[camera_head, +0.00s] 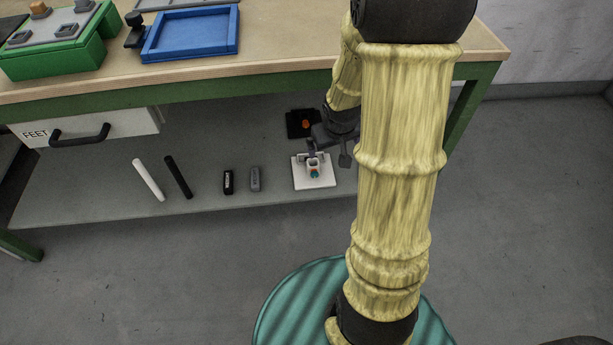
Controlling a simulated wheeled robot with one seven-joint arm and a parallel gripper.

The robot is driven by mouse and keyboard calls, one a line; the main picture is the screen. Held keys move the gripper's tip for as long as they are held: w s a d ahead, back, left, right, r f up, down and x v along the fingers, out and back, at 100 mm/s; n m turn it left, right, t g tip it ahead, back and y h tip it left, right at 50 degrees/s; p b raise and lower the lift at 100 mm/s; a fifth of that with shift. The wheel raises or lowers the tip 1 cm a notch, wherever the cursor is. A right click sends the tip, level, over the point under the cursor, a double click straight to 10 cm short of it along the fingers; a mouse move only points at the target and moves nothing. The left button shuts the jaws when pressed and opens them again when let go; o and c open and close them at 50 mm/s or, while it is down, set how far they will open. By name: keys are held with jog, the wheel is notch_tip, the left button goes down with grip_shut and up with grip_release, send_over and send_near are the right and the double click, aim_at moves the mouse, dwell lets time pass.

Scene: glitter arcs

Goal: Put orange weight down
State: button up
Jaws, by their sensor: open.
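My gripper (328,156) is low over the shelf, just right of and nearer than the orange object. Its dark fingers are spread and I see nothing held between them. My arm covers the shelf to the right.
A grey block (255,180), a black block (228,183), a black rod (178,177) and a white rod (148,180) lie left. The bench top (290,50) overhangs the shelf.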

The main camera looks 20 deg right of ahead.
jog(key=s+a+r+g+y, duration=0.1)
jog(key=s+a+r, duration=0.3)
jog(key=s+a, duration=0.6)
jog(key=shift+s+a+r+y, duration=0.3)
jog(key=shift+s+a+r, duration=0.1)
jog(key=shift+a, duration=0.35)
jog(key=shift+w, duration=0.1)
jog(key=shift+d, duration=0.1)
